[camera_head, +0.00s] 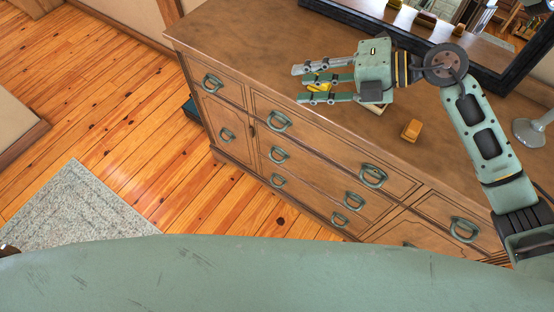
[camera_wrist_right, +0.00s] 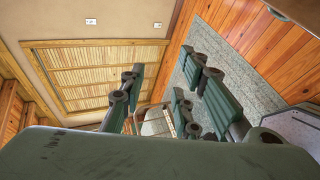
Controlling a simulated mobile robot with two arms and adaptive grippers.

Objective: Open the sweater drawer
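A brown wooden dresser (camera_head: 245,52) with several drawers fills the middle and right of the head view. Its drawers have grey-green ring handles, including the upper-left (camera_head: 213,83), upper-middle (camera_head: 279,121) and right-hand (camera_head: 373,177) handles. The drawer fronts I can see look shut. No label shows which one is the sweater drawer. My right gripper (camera_head: 303,83) appears above the dresser top, fingers pointing left and spread apart. It is clear of the handles. In the right wrist view its fingers (camera_wrist_right: 160,90) are apart with nothing held between them. My left gripper is not in view.
A small yellow-orange object (camera_head: 411,130) sits on the dresser top. Another yellow thing (camera_head: 319,87) shows between the right fingers. A framed mirror (camera_head: 420,45) stands behind, and a lamp base (camera_head: 529,133) is at right. A rug (camera_head: 80,210) lies on the open wood floor.

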